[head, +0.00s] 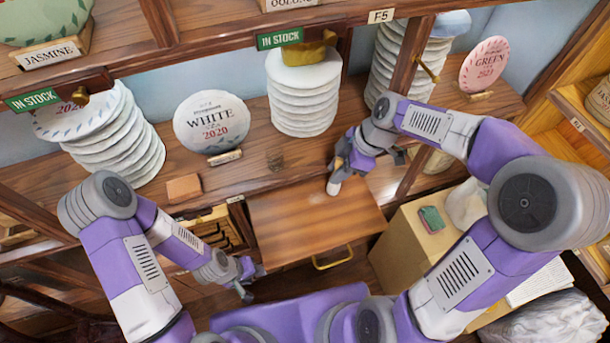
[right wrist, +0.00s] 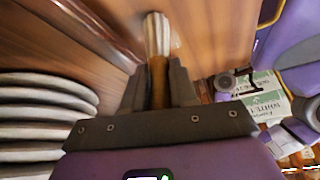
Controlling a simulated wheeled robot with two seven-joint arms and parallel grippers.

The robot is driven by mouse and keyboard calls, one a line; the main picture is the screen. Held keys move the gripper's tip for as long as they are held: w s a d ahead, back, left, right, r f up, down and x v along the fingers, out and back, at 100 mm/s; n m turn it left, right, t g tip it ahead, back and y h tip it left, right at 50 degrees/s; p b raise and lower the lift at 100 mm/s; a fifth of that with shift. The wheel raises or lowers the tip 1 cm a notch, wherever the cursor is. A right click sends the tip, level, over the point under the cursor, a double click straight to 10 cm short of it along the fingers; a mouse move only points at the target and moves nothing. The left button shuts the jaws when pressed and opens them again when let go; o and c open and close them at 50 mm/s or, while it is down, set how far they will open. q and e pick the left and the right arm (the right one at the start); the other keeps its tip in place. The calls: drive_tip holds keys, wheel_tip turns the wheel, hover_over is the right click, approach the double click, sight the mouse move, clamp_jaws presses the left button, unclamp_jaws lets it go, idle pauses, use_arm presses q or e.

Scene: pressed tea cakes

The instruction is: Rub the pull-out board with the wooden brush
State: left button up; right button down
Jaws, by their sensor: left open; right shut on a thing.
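The pull-out board (head: 300,222) is a flat brown wooden panel that sticks out from under the shelf, with a brass handle (head: 333,258) at its front. My right gripper (head: 346,166) is shut on the wooden brush (right wrist: 158,82) over the back right part of the board. The brush's pale bristle end (head: 333,187) points down toward the board. It also shows, blurred, in the right wrist view (right wrist: 156,35). I cannot tell whether the bristles touch the wood. My left gripper (head: 248,284) is open and empty, left of the board and near its front.
Stacks of pale tea cakes (head: 303,95) and a round "WHITE 2020" cake (head: 211,122) stand on the shelf behind the board. A small wooden block (head: 184,188) lies on the shelf at left. A cardboard box (head: 410,250) with a green sponge (head: 431,218) stands right of the board.

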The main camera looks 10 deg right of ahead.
drive_tip(key=shift+s+a+f, duration=0.1)
drive_tip(key=shift+s+a, duration=0.45)
drive_tip(key=shift+a, duration=0.35)
drive_tip(key=shift+a+b, duration=0.55)
drive_tip(key=shift+a, duration=3.5)
use_arm(q)
drive_tip(key=shift+s+a+r+p, duration=0.1)
drive_tip(key=shift+s+r+p, duration=0.15)
drive_tip(key=shift+r+p, duration=0.6)
drive_tip(key=shift+s+r+p, duration=0.25)
drive_tip(key=shift+r+p, duration=0.45)
drive_tip(key=shift+p, duration=0.3)
drive_tip(key=shift+s+a+r+p, duration=0.1)
drive_tip(key=shift+s+r+p, duration=0.15)
drive_tip(key=shift+r+p, duration=0.6)
use_arm(e)
wheel_tip(320, 180, up, 8)
drive_tip(key=shift+s, duration=0.4)
